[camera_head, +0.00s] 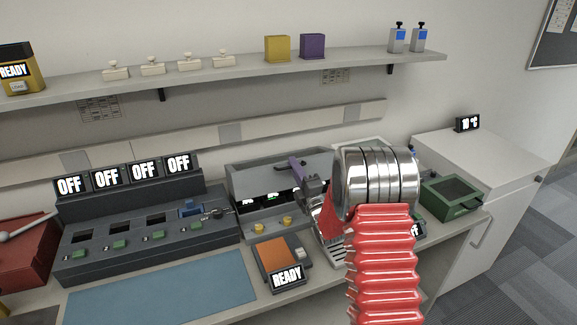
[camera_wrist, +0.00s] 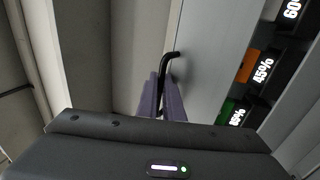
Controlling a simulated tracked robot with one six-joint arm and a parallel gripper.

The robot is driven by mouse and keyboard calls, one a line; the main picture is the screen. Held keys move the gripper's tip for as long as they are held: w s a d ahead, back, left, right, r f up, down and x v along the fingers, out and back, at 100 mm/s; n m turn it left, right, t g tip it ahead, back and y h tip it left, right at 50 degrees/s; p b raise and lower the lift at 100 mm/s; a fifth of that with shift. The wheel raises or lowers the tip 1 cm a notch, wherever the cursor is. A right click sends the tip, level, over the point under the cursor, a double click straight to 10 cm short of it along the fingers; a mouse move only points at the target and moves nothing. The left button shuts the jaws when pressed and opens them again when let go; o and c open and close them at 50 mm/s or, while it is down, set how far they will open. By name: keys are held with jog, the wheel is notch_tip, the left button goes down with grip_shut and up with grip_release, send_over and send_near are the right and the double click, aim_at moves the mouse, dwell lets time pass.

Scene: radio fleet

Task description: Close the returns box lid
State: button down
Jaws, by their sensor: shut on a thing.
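A grey box (camera_head: 262,226), which looks like the returns box, stands at the back of the counter. Its grey lid (camera_head: 252,177) is raised and leans back toward the wall. My gripper (camera_head: 295,163) has purple fingers and is at the right part of the lid. In the wrist view the fingers (camera_wrist: 160,98) are shut on a black bent handle (camera_wrist: 171,57) on the lid. Units with percent displays, one orange (camera_wrist: 246,66) and one green, show inside the box. My arm hides the box's right end.
A dark charger bank (camera_head: 150,238) with OFF displays stands left of the box. An orange-topped device reading READY (camera_head: 287,277) is in front. A green box (camera_head: 452,196) is at the right. A shelf (camera_head: 230,72) runs above. The blue mat (camera_head: 165,293) is clear.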

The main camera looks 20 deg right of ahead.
aim_at(292, 179)
jog(key=shift+g, duration=0.4)
jog(key=shift+s+d+f, duration=0.15)
jog(key=shift+s+f, duration=0.35)
jog(key=shift+f, duration=0.4)
jog(key=shift+s+d+f, duration=0.15)
jog(key=shift+s+f, duration=0.35)
jog(key=shift+f, duration=0.35)
jog(key=shift+s+f, duration=0.1)
jog(key=shift+s, duration=0.05)
jog(key=s+f, duration=0.2)
jog(key=f, duration=0.1)
jog(key=shift+f, duration=0.1)
jog(key=c, duration=2.2)
grip_release()
jog(key=shift+a, duration=0.1)
